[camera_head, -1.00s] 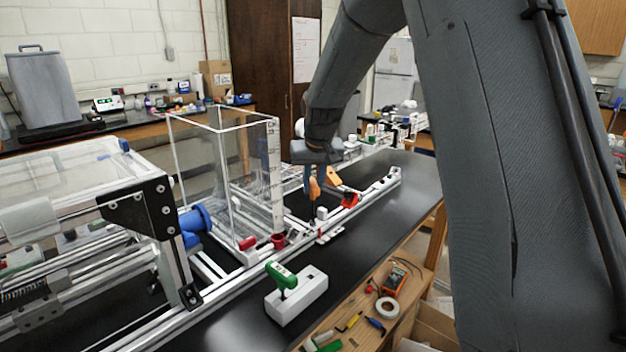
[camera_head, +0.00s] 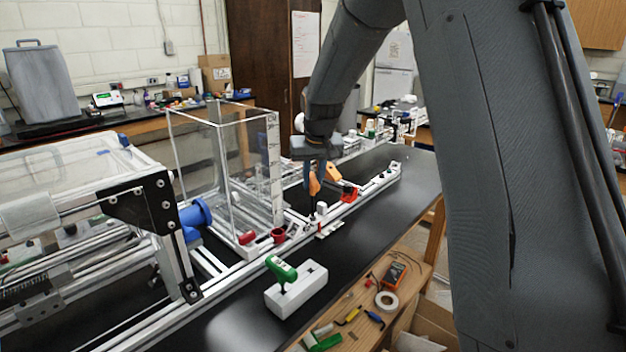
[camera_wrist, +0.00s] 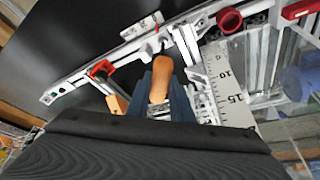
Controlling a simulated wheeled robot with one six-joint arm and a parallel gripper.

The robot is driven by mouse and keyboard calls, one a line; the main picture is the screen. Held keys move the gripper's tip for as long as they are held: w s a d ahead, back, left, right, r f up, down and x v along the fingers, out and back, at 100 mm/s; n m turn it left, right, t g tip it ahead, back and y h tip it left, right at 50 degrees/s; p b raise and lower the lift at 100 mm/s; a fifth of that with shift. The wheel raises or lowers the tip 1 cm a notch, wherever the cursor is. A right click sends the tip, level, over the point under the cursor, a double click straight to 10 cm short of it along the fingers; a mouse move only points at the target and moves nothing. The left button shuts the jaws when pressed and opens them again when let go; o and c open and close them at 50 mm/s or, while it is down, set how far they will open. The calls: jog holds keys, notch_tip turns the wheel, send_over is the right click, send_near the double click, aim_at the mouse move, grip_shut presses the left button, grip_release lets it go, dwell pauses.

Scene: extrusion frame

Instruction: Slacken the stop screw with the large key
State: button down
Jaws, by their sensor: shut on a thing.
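My gripper (camera_head: 315,181) is shut on an orange-handled key (camera_wrist: 160,80), with its blue fingers on either side of the handle in the wrist view. In the head view the orange handle (camera_head: 314,184) points down, above the long rail (camera_head: 245,272). Its lower end is near a small white piece (camera_head: 322,209) on the rail; I cannot tell whether they touch. The stop screw itself is too small to make out. A second key with a green T-handle (camera_head: 281,270) stands in a white block (camera_head: 300,292) on the black bench.
A red clamp (camera_head: 349,192) sits farther along the rail, with another orange piece (camera_head: 332,173) beside my gripper. A clear box (camera_head: 195,165) with a ruler (camera_wrist: 226,88) stands close on one side.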

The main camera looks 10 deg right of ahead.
jog(key=shift+f, duration=0.65)
dwell(0.8)
jog(key=shift+n+y, duration=0.3)
jog(key=shift+n, duration=0.3)
jog(key=shift+n+y+b, duration=0.3)
jog(key=shift+n, duration=0.6)
jog(key=shift+s+m+h+p, duration=0.1)
jog(key=shift+m+h+p, duration=0.3)
jog(key=shift+m+p, duration=0.7)
jog(key=shift+r+p, duration=1.05)
jog(key=shift+r, duration=0.5)
